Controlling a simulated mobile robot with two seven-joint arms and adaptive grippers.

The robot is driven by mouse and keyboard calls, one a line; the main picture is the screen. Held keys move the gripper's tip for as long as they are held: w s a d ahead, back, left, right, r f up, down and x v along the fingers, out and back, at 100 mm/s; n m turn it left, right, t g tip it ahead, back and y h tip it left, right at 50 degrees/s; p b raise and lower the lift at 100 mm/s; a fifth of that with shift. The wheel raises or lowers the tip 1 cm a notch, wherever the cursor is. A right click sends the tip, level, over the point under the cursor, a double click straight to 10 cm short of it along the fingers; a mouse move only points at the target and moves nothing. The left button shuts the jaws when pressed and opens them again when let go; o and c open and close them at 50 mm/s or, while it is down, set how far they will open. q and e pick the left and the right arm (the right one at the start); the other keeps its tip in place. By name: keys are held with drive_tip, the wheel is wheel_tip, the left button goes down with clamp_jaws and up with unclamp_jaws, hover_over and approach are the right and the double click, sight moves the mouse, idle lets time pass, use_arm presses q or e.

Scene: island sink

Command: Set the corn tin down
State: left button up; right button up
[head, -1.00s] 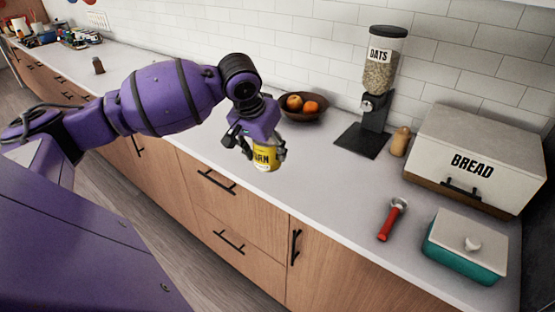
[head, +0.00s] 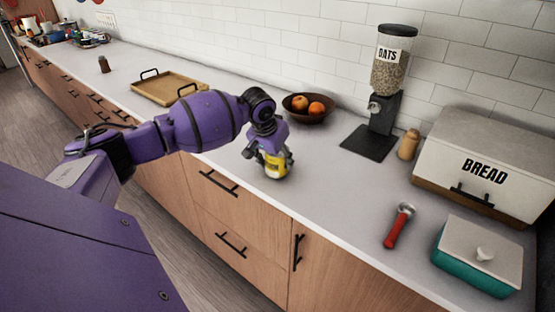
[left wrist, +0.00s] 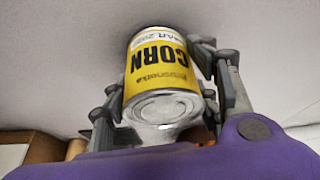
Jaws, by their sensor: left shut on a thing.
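The corn tin (head: 273,168) is yellow with a silver end and is at the worktop near its front edge. My left gripper (head: 270,160) is shut on it, with fingers on both sides. In the left wrist view the tin (left wrist: 160,72) shows its CORN label upside down between the fingers (left wrist: 165,85), its far end close to the grey worktop (left wrist: 60,60). I cannot tell for sure whether the tin touches the worktop. My right gripper is not in view.
A fruit bowl (head: 308,117) stands behind the tin, and an oats dispenser (head: 384,100) to the right. A red-handled tool (head: 399,226), teal box (head: 474,272) and bread bin (head: 480,160) are further right. A wooden tray (head: 168,88) lies left. The worktop around the tin is clear.

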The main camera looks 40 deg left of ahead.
use_arm(q)
drive_tip(key=shift+f, duration=0.1)
drive_tip(key=o, duration=1.5)
drive_tip(key=shift+f, duration=0.1)
